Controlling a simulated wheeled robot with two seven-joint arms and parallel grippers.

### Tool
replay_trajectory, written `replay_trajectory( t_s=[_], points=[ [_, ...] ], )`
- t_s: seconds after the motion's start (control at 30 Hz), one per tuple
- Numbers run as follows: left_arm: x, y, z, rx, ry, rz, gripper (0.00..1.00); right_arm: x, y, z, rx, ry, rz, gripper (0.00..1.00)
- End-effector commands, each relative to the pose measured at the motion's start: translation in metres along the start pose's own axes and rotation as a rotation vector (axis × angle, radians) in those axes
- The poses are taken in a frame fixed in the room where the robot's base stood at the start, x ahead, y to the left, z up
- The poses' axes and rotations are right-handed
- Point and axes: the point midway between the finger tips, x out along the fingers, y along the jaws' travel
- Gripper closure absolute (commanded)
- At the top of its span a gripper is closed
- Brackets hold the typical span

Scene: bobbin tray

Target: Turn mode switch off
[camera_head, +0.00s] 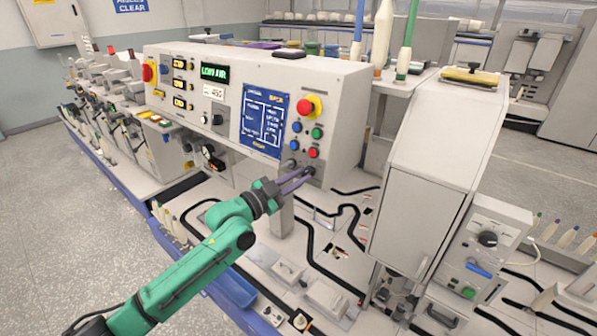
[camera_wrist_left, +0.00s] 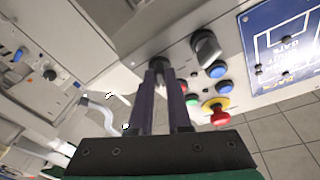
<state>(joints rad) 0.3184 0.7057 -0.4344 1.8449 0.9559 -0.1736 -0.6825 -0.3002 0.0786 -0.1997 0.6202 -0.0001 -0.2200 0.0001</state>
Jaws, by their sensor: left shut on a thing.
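My left gripper (camera_head: 297,180) reaches the lower right end of the grey control panel (camera_head: 338,120). Its two purple-grey fingers are shut on a dark rotary switch (camera_wrist_left: 160,63), low on the panel face. The fingers hide much of this switch, so its pointer angle cannot be read. A second dark rotary switch (camera_head: 291,163) sits beside it, free of the gripper; it also shows in the left wrist view (camera_wrist_left: 206,47). No readable label shows which of the two is the mode switch. My right gripper is not in view.
Above the switches are blue, green and red push buttons and a red emergency stop (camera_head: 308,106) on a yellow base. A blue diagram plate (camera_head: 263,120) is to their left. A grey cabinet (camera_head: 420,190) stands to the right. Black-lined tracks (camera_head: 318,262) cross the deck below.

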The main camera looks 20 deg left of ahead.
Motion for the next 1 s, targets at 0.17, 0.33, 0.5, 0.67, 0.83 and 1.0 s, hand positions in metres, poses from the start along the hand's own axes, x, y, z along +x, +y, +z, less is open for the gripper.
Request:
replay_trajectory(
  t_s=[0.17,0.33,0.5,0.67,0.83,1.0],
  points=[
    [0.001,0.0,-0.004,-0.149,-0.001,-0.05,1.0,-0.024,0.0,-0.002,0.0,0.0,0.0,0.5],
    [0.001,0.002,-0.004,-0.28,-0.002,-0.096,1.0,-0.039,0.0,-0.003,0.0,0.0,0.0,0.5],
    [0.001,0.003,-0.003,-0.385,-0.002,-0.135,1.0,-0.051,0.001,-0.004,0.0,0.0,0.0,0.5],
    [0.001,0.004,-0.003,-0.455,-0.001,-0.159,1.0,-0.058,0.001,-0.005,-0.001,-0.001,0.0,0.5],
    [0.001,0.005,-0.002,-0.493,-0.002,-0.173,1.0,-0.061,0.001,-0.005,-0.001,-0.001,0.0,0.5],
    [0.001,0.005,-0.001,-0.504,-0.001,-0.177,1.0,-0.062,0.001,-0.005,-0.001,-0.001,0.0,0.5]
  ],
)
